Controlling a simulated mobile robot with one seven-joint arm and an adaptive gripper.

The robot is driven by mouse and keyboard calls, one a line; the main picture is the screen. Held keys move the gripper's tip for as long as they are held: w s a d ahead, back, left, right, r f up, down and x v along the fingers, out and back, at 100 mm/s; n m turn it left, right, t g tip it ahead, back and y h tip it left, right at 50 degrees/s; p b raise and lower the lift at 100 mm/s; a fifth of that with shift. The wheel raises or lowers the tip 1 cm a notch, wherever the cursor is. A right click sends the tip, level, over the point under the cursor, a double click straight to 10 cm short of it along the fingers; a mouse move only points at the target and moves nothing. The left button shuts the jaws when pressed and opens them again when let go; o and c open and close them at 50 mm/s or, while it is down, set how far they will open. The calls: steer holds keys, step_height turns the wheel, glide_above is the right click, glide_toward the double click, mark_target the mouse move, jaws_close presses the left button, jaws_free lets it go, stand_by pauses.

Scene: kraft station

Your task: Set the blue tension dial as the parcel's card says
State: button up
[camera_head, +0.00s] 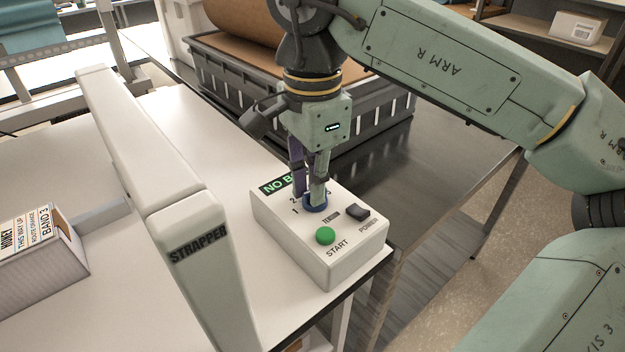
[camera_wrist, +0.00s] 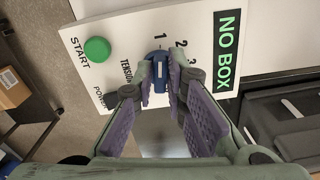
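The blue tension dial (camera_head: 315,205) sits on the white control box, partly hidden by my fingers. In the wrist view the dial (camera_wrist: 159,72) shows between the fingertips, with a pale bar that seems to line up with the 1; the 2 and 3 are to its right. My gripper (camera_head: 308,195) points down, one fingertip on each side of the dial; whether they press on it is unclear. It also shows in the wrist view (camera_wrist: 159,80). The parcel (camera_head: 35,245) at the left carries a card (camera_head: 38,225) reading "HONEY", "THIS WAY UP", "ROUTE ORANGE" and "BAND 3".
The control box (camera_head: 330,262) has a green START button (camera_head: 325,235), a dark POWER switch (camera_head: 361,212) and a display (camera_wrist: 228,48) reading "NO BOX". The strapper's arch (camera_head: 190,240) stands left of it. A dark crate (camera_head: 375,125) is behind my gripper.

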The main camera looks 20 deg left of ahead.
jaws_close()
steer(key=shift+m, duration=0.4)
steer(key=m+b, duration=0.1)
steer(key=m, duration=0.2)
steer(key=shift+w+m, duration=0.1)
steer(key=shift+m, duration=0.2)
steer(key=m+b, duration=0.1)
steer(key=m, duration=0.2)
steer(key=shift+m, duration=0.3)
steer(key=m+b, duration=0.1)
steer(key=m, duration=0.3)
steer(key=shift+w, duration=0.15)
steer(key=shift+m, duration=2.1)
